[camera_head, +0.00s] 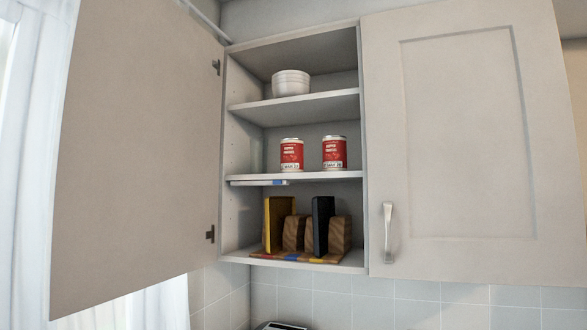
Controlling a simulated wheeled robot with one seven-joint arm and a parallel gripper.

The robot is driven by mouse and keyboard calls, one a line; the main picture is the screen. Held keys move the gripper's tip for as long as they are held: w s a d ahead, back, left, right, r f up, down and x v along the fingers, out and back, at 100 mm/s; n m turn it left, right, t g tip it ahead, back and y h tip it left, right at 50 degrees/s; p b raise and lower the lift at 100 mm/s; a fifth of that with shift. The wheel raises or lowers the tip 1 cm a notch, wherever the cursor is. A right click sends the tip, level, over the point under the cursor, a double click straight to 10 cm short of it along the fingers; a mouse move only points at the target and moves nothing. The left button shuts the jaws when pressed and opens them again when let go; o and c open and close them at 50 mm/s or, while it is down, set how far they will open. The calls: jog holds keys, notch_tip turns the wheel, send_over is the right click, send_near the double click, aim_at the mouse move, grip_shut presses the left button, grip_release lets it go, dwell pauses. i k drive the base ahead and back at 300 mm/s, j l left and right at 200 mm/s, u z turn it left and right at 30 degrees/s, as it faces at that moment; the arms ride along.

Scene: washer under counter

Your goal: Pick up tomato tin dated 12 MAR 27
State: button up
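Two red tins with pale lids and white bottom bands stand upright side by side on the middle shelf of an open wall cupboard. The left tin (291,154) stands near the shelf's middle, and the right tin (334,152) stands closer to the right wall, with a gap between them. Dark marks show on their bottom bands, but they are too small to read, so I cannot tell which is dated 12 MAR 27. My gripper is not in view.
The left cupboard door (140,150) stands wide open; the right door (470,140) is shut. A white bowl (291,83) sits on the shelf above. Below, a wooden rack (294,233) holds a yellow board (280,224) and a dark board (322,225). A flat white item (258,183) hangs under the tins' shelf.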

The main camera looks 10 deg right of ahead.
aim_at(292, 149)
jog(key=i+j+z, duration=0.1)
jog(key=j, duration=0.2)
jog(key=i+j+z, duration=0.1)
jog(key=j, duration=0.25)
jog(key=i+j+z, duration=0.2)
jog(key=j, duration=0.45)
jog(key=i, duration=0.05)
